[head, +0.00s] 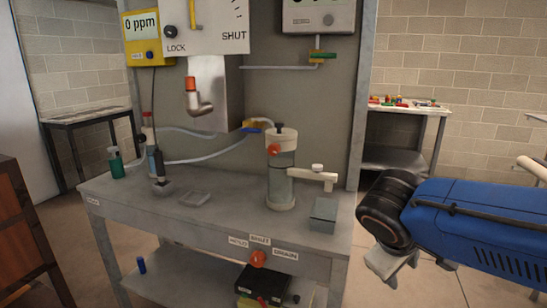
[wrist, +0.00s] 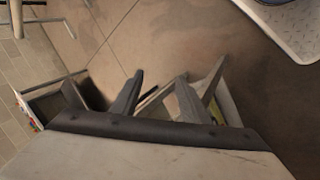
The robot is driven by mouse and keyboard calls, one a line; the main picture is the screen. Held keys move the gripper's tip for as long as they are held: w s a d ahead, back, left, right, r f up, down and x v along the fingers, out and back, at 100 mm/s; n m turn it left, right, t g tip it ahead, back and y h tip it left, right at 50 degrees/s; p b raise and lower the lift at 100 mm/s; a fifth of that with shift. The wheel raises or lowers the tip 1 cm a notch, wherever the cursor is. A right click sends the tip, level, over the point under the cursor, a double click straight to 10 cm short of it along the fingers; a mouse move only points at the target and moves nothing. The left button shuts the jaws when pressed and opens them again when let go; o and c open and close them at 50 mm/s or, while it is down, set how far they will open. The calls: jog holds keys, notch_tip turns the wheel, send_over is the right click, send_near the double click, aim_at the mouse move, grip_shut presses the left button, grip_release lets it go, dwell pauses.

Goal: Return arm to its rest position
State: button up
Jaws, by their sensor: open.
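My arm, with a blue link (head: 480,235) and a black joint, reaches in from the right edge of the head view. It is in front of and to the right of the grey workbench (head: 130,212). In the wrist view my gripper (wrist: 160,82) shows two grey fingers spread apart with nothing between them. It is open over the brown tiled floor (wrist: 190,30), clear of the bench. In the head view the fingers cannot be made out clearly.
A side table (head: 405,108) with small coloured parts stands behind. A wooden cabinet (head: 25,240) is at left.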

jog(key=s+d+f+m+y, duration=0.1)
jog(key=s+f+m+y, duration=0.3)
jog(key=s, duration=0.3)
jog(key=shift+s+d+f+m+t+y, duration=0.3)
jog(key=shift+d+f+m+y, duration=0.1)
jog(key=shift+f+m, duration=0.4)
jog(key=shift+r, duration=0.1)
